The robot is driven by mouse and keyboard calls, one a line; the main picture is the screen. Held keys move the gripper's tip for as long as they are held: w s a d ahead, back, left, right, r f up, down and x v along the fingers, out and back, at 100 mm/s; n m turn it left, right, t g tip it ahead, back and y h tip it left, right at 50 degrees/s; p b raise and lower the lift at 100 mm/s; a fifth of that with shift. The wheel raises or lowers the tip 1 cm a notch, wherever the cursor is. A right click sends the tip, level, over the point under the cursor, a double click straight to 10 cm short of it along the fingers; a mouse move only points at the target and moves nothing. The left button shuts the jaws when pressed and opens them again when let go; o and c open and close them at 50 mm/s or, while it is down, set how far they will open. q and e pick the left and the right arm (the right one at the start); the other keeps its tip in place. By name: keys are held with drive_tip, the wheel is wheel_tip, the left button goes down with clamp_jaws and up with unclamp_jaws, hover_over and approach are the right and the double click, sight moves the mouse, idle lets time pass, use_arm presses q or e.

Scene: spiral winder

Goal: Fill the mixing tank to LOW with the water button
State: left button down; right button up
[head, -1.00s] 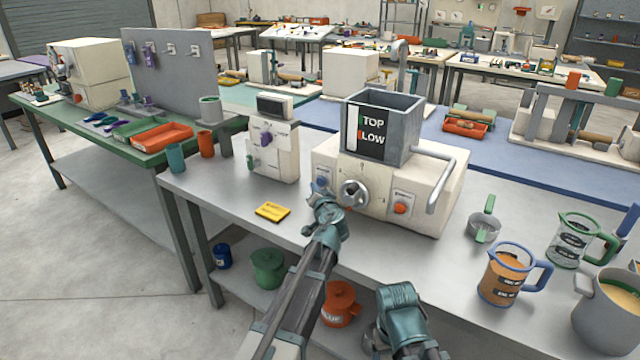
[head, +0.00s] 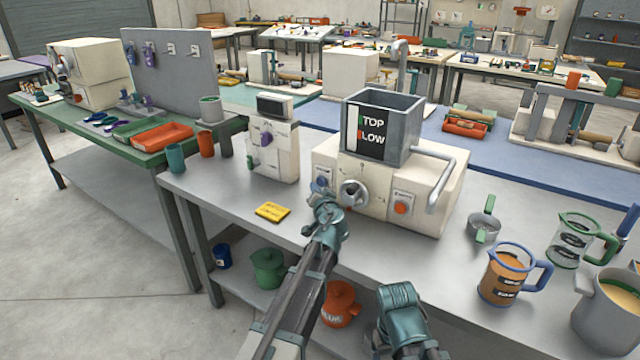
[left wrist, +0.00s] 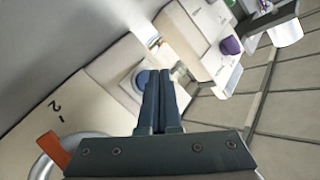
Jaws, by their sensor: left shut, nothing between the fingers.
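The mixing tank (head: 383,128) is a grey open box on a cream machine (head: 428,195). A blue round button (head: 320,184) is on the machine's front left, left of a grey handwheel (head: 354,194). My left gripper (head: 322,201) is shut and empty, its tips at the blue button; it also shows in the left wrist view (left wrist: 158,76). I cannot tell whether they touch. My right gripper (head: 400,300) is low at the front, fingers hidden.
An orange button (head: 400,208) is right of the handwheel. A curved grey pipe (head: 440,180) sticks out on the right. A yellow card (head: 272,212) lies on the grey table. A cream device (head: 273,150) stands left. Jugs (head: 508,275) and a strainer (head: 483,228) stand right.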

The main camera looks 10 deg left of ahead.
use_arm(q)
drive_tip(key=shift+w, duration=0.15)
idle(0.5)
drive_tip(key=shift+w+d, duration=0.15)
drive_tip(key=shift+w, duration=0.15)
drive_tip(key=shift+w+d, duration=0.2)
drive_tip(key=shift+w, duration=0.2)
idle(2.2)
idle(1.4)
drive_tip(key=shift+s+a, duration=0.3)
drive_tip(key=shift+s, duration=0.5)
drive_tip(key=shift+s, duration=0.1)
drive_tip(key=shift+s+a, duration=0.3)
drive_tip(key=shift+s, duration=0.45)
drive_tip(key=shift+s+a, duration=0.3)
drive_tip(key=shift+s, duration=0.5)
drive_tip(key=shift+s+a, duration=0.3)
drive_tip(key=shift+s, duration=0.45)
